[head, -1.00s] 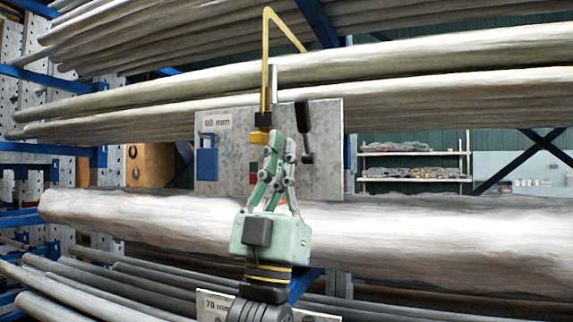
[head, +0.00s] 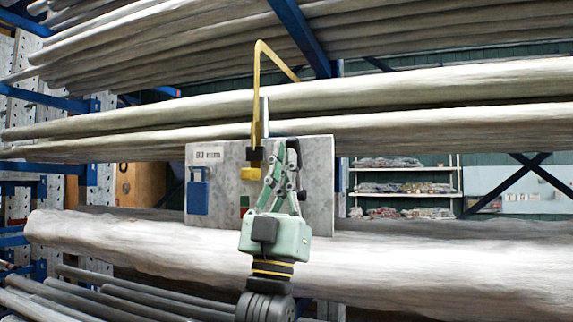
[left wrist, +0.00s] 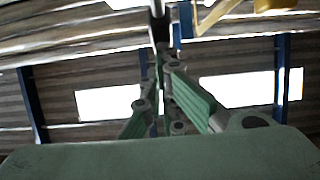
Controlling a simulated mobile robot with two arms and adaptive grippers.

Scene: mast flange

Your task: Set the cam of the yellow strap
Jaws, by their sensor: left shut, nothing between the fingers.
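A grey metal plate (head: 222,178) hangs in front of the pipes. The yellow strap (head: 256,85) comes down to it and ends in a black and yellow block (head: 250,173). My left gripper (head: 284,146) is shut and empty, pointing up in front of the plate, right of that block. The black cam lever (head: 293,150) is mostly hidden behind its fingers. In the left wrist view a dark bar (left wrist: 160,28), seemingly the lever, rises just beyond the fingertips (left wrist: 160,58); I cannot tell whether they touch. The yellow strap (left wrist: 215,14) shows at upper right there. My right gripper is not in view.
A blue padlock-shaped part (head: 197,192) and a small red and green mark (head: 244,204) are on the plate. A thick pale pipe (head: 120,235) runs below, more pipes (head: 420,95) above. A blue rack beam (head: 300,38) crosses at the top.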

